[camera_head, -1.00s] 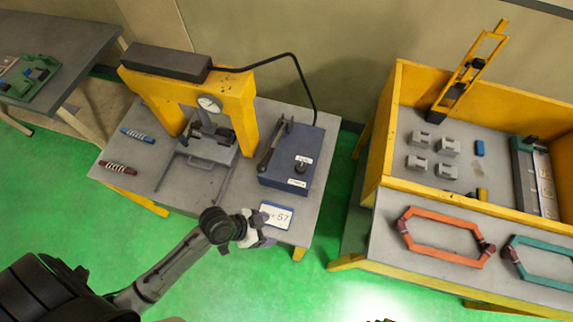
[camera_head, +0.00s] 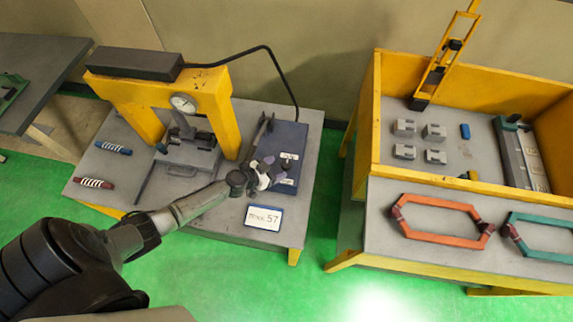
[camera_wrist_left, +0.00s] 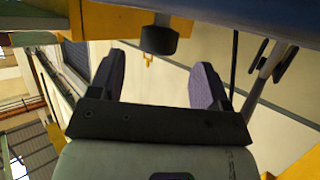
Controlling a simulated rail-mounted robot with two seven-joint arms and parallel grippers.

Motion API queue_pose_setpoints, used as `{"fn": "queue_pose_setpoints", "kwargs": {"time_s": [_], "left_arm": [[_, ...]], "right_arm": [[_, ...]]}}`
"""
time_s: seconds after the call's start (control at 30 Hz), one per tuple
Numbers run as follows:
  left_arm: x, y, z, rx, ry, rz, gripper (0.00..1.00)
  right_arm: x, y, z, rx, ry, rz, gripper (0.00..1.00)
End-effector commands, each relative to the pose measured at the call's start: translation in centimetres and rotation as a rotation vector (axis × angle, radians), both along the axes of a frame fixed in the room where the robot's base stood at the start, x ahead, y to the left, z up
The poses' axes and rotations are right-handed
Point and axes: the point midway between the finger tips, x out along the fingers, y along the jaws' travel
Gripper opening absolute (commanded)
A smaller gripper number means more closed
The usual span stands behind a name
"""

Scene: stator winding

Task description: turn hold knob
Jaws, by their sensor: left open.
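A blue control box (camera_head: 300,140) with a lever and two white labels stands on the right part of the press table. Its small black knob (camera_head: 285,168) sits by the upper label, partly hidden by my gripper. My left gripper (camera_head: 268,174) is at the front left side of the box, close to the knob. In the left wrist view the two purple-grey fingers (camera_wrist_left: 156,78) are apart with nothing between them. A dark knob (camera_wrist_left: 158,40) hangs from the blue surface there, just beyond the fingertips and roughly centred between them. Contact is not visible.
A yellow press frame (camera_head: 215,100) with a gauge stands left of the box. A display reading 57 (camera_head: 263,217) lies in front. A black cable arches behind the box. A yellow-walled bench (camera_head: 376,110) with orange and teal coils is at the right.

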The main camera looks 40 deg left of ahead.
Motion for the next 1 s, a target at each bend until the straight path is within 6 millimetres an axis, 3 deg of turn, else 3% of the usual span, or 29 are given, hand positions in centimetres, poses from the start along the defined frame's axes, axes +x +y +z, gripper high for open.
{"fn": "queue_pose_setpoints", "kwargs": {"time_s": [0.33,0.83,1.0], "left_arm": [[3.9,-1.1,-1.6,-0.003,0.0,0.0,0.71],[4.8,-1.4,-2.0,-0.002,0.0,-0.002,0.71],[4.8,-1.4,-2.0,-0.002,0.0,-0.002,0.54]], "right_arm": [[0.0,0.1,-0.3,0.004,0.0,-0.003,0.0],[-0.1,0.3,-0.4,0.012,0.002,-0.007,0.0],[-0.1,0.3,-0.4,0.012,0.002,-0.007,0.0]]}}
